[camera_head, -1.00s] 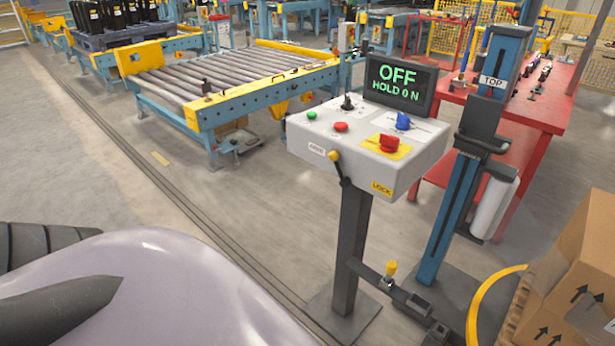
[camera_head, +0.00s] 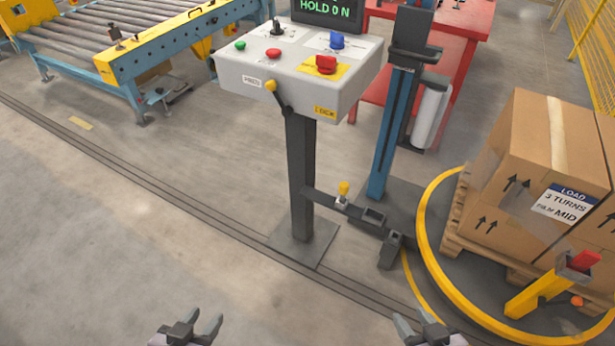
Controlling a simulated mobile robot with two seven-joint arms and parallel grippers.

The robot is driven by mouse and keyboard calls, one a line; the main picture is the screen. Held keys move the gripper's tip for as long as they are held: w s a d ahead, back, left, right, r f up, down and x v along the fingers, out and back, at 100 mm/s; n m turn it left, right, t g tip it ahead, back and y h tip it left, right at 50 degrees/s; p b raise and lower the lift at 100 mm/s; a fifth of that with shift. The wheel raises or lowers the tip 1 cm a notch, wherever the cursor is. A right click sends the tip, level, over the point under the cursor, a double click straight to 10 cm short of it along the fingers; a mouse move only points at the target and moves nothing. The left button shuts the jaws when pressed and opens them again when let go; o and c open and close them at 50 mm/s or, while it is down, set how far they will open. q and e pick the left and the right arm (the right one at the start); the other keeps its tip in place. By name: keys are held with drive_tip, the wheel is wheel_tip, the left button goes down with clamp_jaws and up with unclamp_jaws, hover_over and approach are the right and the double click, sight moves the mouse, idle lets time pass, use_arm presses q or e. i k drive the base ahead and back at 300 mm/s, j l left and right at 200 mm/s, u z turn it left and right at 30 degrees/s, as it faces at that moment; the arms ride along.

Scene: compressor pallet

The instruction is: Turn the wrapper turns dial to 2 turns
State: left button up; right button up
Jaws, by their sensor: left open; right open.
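The control box (camera_head: 292,84) stands on a dark post in the upper middle. A blue knob (camera_head: 337,41) sits on a white plate on its top, right of centre. It may be the turns dial; its markings are too small to read. A red knob (camera_head: 326,65) sits on a yellow plate in front of it. The screen (camera_head: 327,10) is cut by the top edge and reads HOLD 0 N. My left gripper (camera_head: 204,317) is open and empty at the bottom edge. My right gripper (camera_head: 412,316) is open and empty further right. Both are well short of the box.
A lever with a yellow ball (camera_head: 271,86) projects from the box's front. A black stick, green button and red button are on its top. The blue mast (camera_head: 388,135) stands close behind. Cartons (camera_head: 530,150) labelled 3 TURNS and MID stand right, by a yellow ring (camera_head: 425,240). Floor left is clear.

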sight(277, 31)
drive_tip(key=i+j+z, duration=0.1)
drive_tip(key=z, duration=0.4)
drive_tip(key=j+z, duration=0.35)
drive_tip(key=z, duration=0.15)
drive_tip(key=j+z, duration=0.3)
drive_tip(key=j, duration=0.45)
